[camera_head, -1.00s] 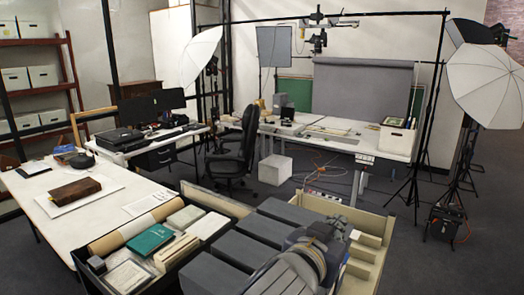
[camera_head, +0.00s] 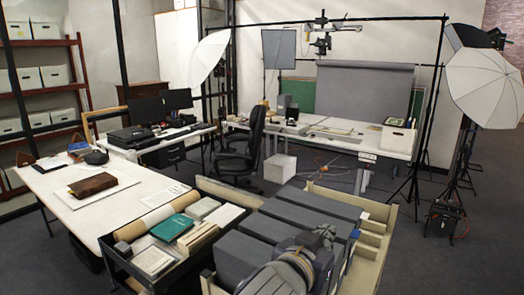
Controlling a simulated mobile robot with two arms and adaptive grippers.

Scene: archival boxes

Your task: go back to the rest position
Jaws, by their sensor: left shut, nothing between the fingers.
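My left gripper (camera_head: 322,236) is at the bottom centre of the head view, at the end of my thick grey arm. It appears shut and empty, and its fingertips are small and hard to make out. It shows over the dark grey archival boxes (camera_head: 285,228), which lie in a row in a cream-coloured crate (camera_head: 206,283). I cannot tell whether it touches them. My right gripper is not in view.
Left of the boxes, a black tray (camera_head: 118,262) holds a teal book (camera_head: 175,227) and papers. A white table (camera_head: 50,182) bears a brown book (camera_head: 93,185). An office chair (camera_head: 243,150) and light stands (camera_head: 462,160) stand behind. Open floor (camera_head: 440,262) lies at right.

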